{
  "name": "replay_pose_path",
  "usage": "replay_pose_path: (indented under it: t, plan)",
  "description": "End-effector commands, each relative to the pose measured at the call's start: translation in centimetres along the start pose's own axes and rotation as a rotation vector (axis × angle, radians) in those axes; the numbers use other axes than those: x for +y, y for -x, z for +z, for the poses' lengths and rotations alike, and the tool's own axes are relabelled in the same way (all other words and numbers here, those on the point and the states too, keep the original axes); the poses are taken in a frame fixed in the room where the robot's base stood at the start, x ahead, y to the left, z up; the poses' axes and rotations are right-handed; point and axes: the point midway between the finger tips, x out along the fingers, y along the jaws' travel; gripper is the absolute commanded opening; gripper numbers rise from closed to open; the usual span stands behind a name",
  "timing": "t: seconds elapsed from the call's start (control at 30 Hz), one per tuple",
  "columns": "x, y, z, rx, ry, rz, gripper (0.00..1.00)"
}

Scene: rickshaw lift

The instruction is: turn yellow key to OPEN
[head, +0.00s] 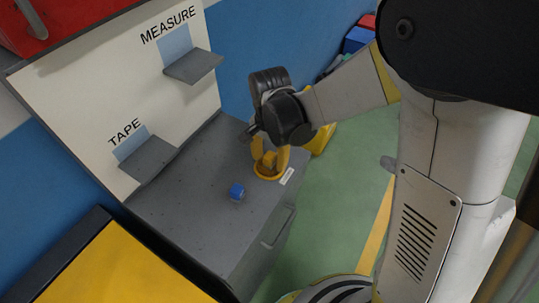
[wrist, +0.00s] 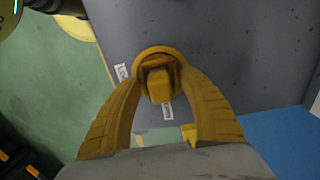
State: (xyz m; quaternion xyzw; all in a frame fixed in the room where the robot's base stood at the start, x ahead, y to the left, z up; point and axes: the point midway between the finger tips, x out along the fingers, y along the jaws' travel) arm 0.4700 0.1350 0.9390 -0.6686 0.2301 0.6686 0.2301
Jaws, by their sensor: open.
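The yellow key (wrist: 160,86) stands on a round yellow base on the grey cabinet top, in the upper middle of the wrist view. In the head view the yellow base (head: 268,175) shows below my gripper (head: 270,155). My gripper (wrist: 161,76) is open, its two yellow fingers reaching down on either side of the key. I cannot tell whether either fingertip touches it. Two small white labels lie beside the base, one at the left (wrist: 123,71) and one near the key's lower end (wrist: 167,110). Their words are too small to read surely.
A white back panel (head: 95,85) carries TAPE and MEASURE shelves. A yellow-topped box (head: 125,265) stands at the lower left. Green floor (head: 325,225) lies to the right.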

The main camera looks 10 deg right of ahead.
Motion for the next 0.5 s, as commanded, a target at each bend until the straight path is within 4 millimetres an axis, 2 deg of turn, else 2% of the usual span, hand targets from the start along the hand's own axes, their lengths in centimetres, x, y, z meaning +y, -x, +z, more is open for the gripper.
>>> replay_pose_path:
  t: [0.13, 0.17, 0.3, 0.33, 0.5]
  plan:
    - [0.0, 0.05, 0.0, 0.0, 0.0, 0.0, 0.5]
    - [0.0, 0.05, 0.0, 0.0, 0.0, 0.0, 0.46]
    - [0.0, 0.05, 0.0, 0.0, 0.0, 0.0, 0.03]
    - [0.0, 0.05, 0.0, 0.0, 0.0, 0.0, 0.0]
    - [0.0, 0.04, 0.0, 0.0, 0.0, 0.0, 0.0]
